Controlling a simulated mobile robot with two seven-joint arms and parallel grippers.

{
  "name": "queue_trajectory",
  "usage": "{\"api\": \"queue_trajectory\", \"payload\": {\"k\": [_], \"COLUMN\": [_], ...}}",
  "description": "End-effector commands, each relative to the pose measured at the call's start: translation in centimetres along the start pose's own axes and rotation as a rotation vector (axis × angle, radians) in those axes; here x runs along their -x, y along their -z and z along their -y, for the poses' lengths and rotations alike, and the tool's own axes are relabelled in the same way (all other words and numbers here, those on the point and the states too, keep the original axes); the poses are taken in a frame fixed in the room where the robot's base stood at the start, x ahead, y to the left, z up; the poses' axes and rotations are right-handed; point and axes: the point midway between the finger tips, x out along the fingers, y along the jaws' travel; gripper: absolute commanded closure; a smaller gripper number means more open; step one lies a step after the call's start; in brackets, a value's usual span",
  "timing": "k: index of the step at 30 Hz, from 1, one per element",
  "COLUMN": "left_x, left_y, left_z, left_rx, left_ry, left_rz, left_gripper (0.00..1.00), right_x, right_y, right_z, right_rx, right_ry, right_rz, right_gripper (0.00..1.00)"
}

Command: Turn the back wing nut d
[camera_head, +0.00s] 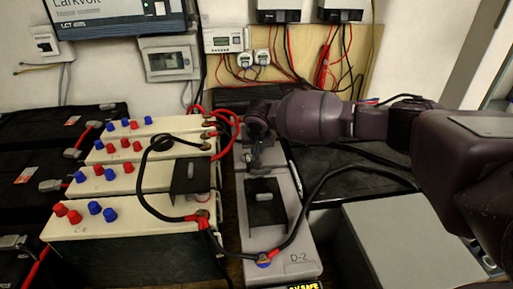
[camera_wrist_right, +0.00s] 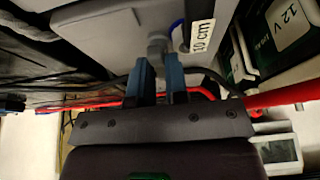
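The grey battery labelled D-2 (camera_head: 297,258) stands right of the cream batteries, with a black holder on its top. My right arm reaches in from the right, and my right gripper (camera_wrist_right: 158,62) is over this battery's back end. In the head view the arm hides most of the back terminal. In the wrist view a grey wing nut or post (camera_wrist_right: 157,42) is just ahead of the blue fingertips, in line with the gap between them. The fingers are apart; I cannot tell whether they touch it. My left gripper is not in view.
Cream batteries (camera_head: 125,227) with red and blue caps stand left. A black cable (camera_head: 318,190) loops to the front terminal (camera_head: 264,260) of the grey battery. Red cables (camera_head: 225,118) run near the back terminals. A grey box (camera_head: 405,240) stands right. Wall meters (camera_head: 224,40) hang behind.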

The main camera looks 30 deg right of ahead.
Motion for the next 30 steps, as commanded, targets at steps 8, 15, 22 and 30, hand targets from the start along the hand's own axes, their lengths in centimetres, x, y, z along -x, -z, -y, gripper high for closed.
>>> {"api": "queue_trajectory", "payload": {"k": [8,15,22,30], "left_x": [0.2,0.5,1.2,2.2], "left_y": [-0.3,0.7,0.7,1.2], "left_z": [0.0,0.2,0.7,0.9], "left_rx": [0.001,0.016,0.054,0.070], "left_ry": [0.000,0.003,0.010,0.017], "left_rz": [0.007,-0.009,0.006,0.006], "left_gripper": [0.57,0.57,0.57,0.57], "right_x": [0.0,0.4,0.8,0.4], "right_y": [-0.1,0.1,0.3,0.1], "right_z": [0.0,0.0,0.0,-0.2], "right_rx": [0.001,0.031,0.113,0.266], "right_ry": [0.000,0.016,0.054,0.115], "right_rz": [0.001,-0.001,-0.004,0.000], "right_gripper": [1.00,1.00,1.00,1.00]}}
